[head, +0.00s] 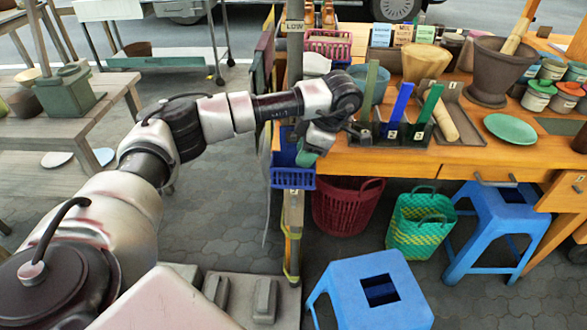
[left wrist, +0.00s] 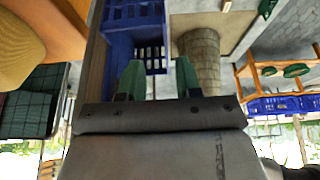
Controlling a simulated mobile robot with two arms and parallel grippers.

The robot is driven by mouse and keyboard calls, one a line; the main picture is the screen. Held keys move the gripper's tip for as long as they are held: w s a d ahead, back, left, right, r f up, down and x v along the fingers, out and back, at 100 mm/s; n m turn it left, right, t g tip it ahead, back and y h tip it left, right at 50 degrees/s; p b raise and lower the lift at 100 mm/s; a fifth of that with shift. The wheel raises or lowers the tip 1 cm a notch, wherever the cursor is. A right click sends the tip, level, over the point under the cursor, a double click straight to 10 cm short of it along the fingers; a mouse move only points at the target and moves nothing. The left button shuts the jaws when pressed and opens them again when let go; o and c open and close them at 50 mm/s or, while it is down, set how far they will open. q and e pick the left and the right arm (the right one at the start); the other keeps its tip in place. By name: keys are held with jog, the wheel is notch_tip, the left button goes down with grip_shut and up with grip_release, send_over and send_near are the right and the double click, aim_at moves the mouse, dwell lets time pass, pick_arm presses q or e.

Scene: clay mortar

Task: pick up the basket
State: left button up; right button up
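Several baskets are in view. A small blue plastic basket (head: 292,178) is at the post by the table's left end. A maroon basket (head: 346,208) and a green and yellow woven basket (head: 420,222) stand on the floor under the table. My left gripper (head: 307,158) points down at the blue basket and partly hides it. In the left wrist view its two green fingers (left wrist: 159,78) are apart, with the blue basket (left wrist: 135,32) just beyond and partly between them. I cannot tell whether they touch it. My right gripper is not in view.
The wooden table (head: 470,158) holds a dark rack (head: 402,132), a clay mortar (head: 492,72), a green dish (head: 510,128) and a pink basket (head: 328,46). A metal post (head: 294,215) stands by the blue basket. Blue stools (head: 370,285) stand in front.

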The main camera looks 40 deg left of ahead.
pick_arm(q)
send_over(300, 188)
notch_tip(300, 188, down, 6)
jog(key=shift+w+d+r, duration=0.1)
jog(key=shift+w+r, duration=0.05)
jog(key=shift+f, duration=0.3)
grip_shut()
